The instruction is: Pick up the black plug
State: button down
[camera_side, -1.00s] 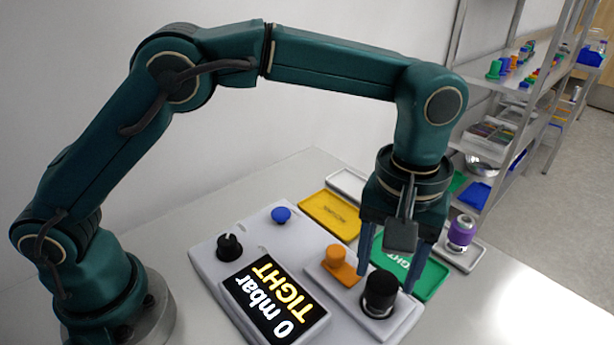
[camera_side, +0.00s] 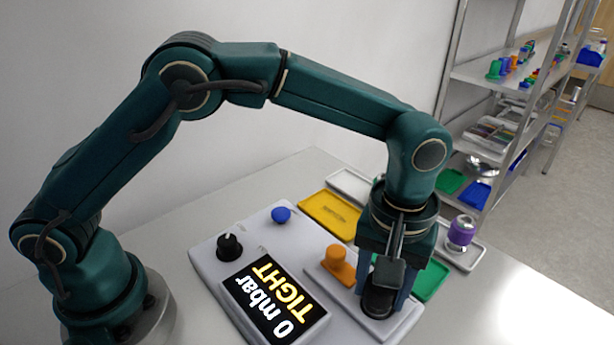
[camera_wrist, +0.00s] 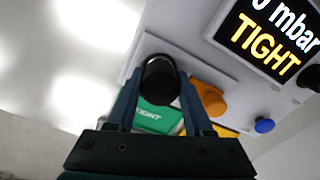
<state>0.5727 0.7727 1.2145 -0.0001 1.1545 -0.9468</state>
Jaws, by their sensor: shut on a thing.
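The black plug (camera_side: 377,302) sits at the front right of the white test device (camera_side: 232,268), partly hidden behind my gripper in the side view. My gripper (camera_side: 382,290) is lowered over it from above, with its fingers on either side. In the wrist view the plug (camera_wrist: 160,80) lies between the two fingertips (camera_wrist: 158,84), and the gripper is shut on it. The plug appears still seated on the device's grey plate.
An orange plug (camera_side: 338,263) stands close to the left of my gripper. A black knob (camera_side: 229,246), a blue button (camera_side: 281,214) and a display (camera_side: 275,303) reading "0 mbar TIGHT" are on the device. Yellow (camera_side: 328,216) and green (camera_side: 430,281) trays and a purple-topped part (camera_side: 461,232) lie behind.

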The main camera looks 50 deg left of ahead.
jog(key=shift+r, duration=0.15)
jog(key=shift+r, duration=0.6)
jog(key=r, duration=0.3)
jog(key=shift+w+a+r, duration=0.1)
jog(key=shift+a, duration=0.3)
jog(key=w+a+r, duration=0.2)
jog(key=a+r, duration=0.5)
jog(key=a, duration=0.5)
jog(key=s+a+m, duration=0.4)
jog(key=s+a, duration=0.1)
jog(key=a, duration=0.5)
jog(key=shift+s+r, duration=0.25)
jog(key=shift+r, duration=0.05)
jog(key=shift+a, duration=0.1)
